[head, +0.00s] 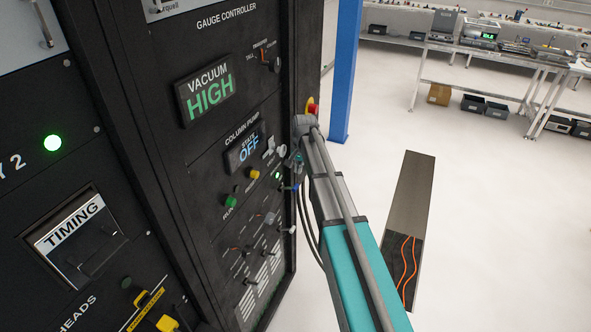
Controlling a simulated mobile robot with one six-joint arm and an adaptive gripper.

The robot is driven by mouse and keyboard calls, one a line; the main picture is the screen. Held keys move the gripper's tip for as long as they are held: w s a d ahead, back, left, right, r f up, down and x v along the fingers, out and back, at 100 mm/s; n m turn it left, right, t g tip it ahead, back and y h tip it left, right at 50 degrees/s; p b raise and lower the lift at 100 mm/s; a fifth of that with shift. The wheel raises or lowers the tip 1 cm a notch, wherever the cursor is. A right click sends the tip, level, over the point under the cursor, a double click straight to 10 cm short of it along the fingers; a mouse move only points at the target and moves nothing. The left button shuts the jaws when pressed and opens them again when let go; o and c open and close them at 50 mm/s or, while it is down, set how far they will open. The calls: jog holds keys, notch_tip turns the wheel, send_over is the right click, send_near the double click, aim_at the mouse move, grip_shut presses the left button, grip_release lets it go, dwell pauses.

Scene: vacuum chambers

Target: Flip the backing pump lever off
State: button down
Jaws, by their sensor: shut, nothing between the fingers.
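The toggle levers (270,217) sit on the lower part of the black rack panel, below the column pump section, in the head view. Their labels are too small to read, so I cannot tell which one is the backing pump lever or which way it is set. My gripper (289,186) is small and partly hidden at the end of my arm, close in front of the panel's right edge, beside the buttons and above the lower levers. It is shut and holds nothing. I cannot tell whether it touches a lever.
The column pump display (246,150) reads OFF and the vacuum display (208,91) reads HIGH. Green and yellow buttons (253,174) and a red knob (312,107) are near my wrist. A blue post (346,70) stands behind. The floor at right is mostly open.

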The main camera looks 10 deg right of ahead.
aim_at(296, 186)
jog(key=shift+w+a+f+b, duration=0.1)
jog(key=shift+a+f+b, duration=0.05)
jog(key=shift+f+b, duration=1.55)
jog(key=shift+w+a+f+b, duration=0.1)
jog(key=shift+a+f+b, duration=0.05)
jog(key=shift+f+b, duration=1.5)
jog(key=shift+f, duration=0.1)
